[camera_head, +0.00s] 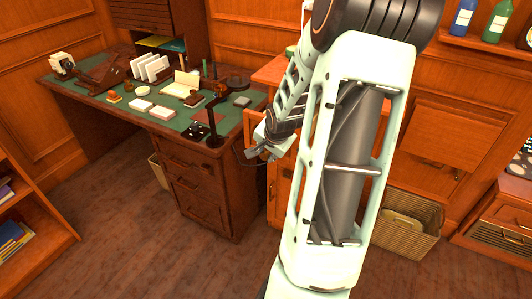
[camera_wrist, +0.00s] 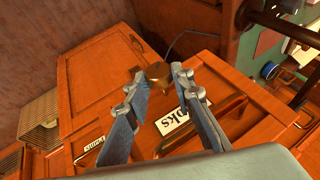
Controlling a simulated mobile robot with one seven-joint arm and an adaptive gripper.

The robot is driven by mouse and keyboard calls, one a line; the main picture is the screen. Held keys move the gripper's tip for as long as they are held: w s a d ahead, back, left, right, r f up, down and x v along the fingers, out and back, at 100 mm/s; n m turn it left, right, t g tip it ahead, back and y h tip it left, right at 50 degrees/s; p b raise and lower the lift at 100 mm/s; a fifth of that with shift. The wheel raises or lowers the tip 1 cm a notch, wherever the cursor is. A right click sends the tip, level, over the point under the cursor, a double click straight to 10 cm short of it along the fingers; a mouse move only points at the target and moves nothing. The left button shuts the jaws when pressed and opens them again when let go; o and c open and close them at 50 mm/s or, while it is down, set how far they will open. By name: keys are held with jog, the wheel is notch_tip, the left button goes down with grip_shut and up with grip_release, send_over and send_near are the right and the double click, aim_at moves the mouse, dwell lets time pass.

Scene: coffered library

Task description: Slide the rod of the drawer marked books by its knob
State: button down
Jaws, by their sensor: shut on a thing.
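My gripper (camera_wrist: 159,75) reaches toward an orange wooden drawer front (camera_wrist: 215,75) in the wrist view. Its two grey fingers lie on either side of a round brass knob (camera_wrist: 156,71) and are shut on it. A white label (camera_wrist: 172,121) on the drawer shows the letters "oks"; a finger hides the rest. A dark bar-like handle (camera_wrist: 222,114) lies beside the label. The rod itself is not clearly visible. In the head view, my gripper (camera_head: 262,152) is low beside the desk, and my arm hides much of the cabinet behind it.
A second panel (camera_wrist: 95,85) with another label (camera_wrist: 88,148) is left of the drawer in the wrist view. A dark desk (camera_head: 205,180) with a green top stands left in the head view. A wicker basket (camera_head: 408,226) stands right. The floor in front is clear.

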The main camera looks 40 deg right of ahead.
jog(key=shift+d, duration=0.1)
jog(key=c, duration=1.6)
grip_release()
jog(key=shift+r, duration=0.15)
jog(key=v, duration=1.1)
jog(key=shift+s+r, duration=0.15)
jog(key=shift+s, duration=0.1)
jog(key=shift+w+a+r, duration=0.1)
jog(key=shift+a, duration=0.15)
